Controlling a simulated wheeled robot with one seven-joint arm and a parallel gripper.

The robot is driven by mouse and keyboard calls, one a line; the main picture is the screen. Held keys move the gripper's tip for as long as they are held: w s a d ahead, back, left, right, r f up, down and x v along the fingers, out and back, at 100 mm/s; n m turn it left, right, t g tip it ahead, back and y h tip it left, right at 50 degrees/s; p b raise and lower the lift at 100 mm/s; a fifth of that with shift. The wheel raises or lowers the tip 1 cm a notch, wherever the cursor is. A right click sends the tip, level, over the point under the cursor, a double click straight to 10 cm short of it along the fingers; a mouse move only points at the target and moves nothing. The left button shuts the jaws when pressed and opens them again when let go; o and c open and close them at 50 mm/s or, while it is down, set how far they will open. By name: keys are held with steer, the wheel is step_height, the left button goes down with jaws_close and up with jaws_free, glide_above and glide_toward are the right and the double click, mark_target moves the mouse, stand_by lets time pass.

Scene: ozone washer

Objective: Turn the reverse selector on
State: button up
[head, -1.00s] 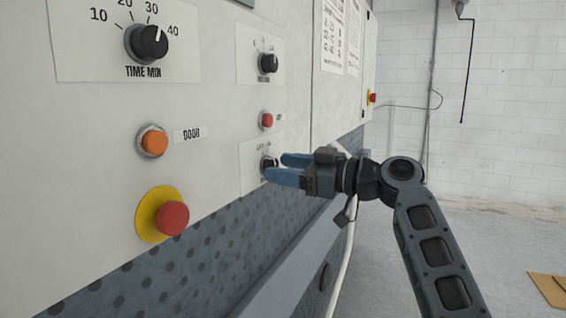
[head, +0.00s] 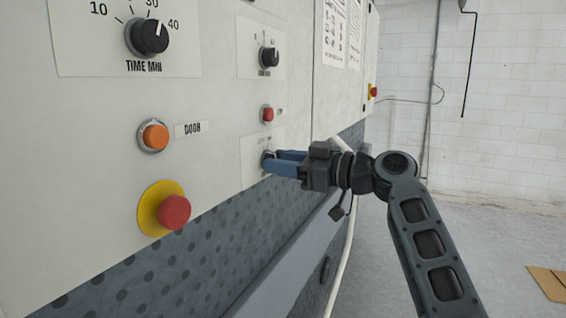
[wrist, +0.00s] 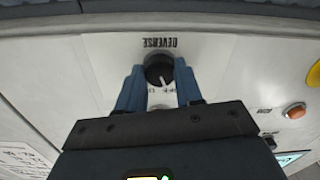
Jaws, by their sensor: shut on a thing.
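The reverse selector (wrist: 158,70) is a round black knob with a white pointer line, on a pale plate marked REVERSE, which appears upside down in the wrist view. In the head view its plate (head: 252,160) is low on the panel, and the knob is mostly hidden behind my fingers. My gripper (head: 272,160) has its blue fingers at the panel, one on each side of the knob. It is shut on the knob; the wrist view also shows the fingers (wrist: 159,82) flanking it. The position lettering below the knob is partly covered.
A red button (head: 268,114) and another black knob (head: 269,56) sit above the selector. To the left are an orange DOOR button (head: 154,136), a red emergency stop (head: 173,212) on yellow, and the time dial (head: 148,36). Open floor lies to the right.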

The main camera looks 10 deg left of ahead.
steer(key=shift+f+m+b, duration=0.1)
steer(key=shift+m+b, duration=0.2)
steer(key=shift+m, duration=0.1)
steer(key=shift+m+b, duration=0.7)
steer(key=shift+m, duration=2.9)
steer(key=o, duration=1)
steer(key=shift+o, duration=0.2)
steer(key=shift+d, duration=0.1)
steer(key=b+v, duration=0.2)
steer(key=v, duration=0.5)
steer(key=shift+s+d, duration=0.15)
steer(key=shift+d, duration=0.15)
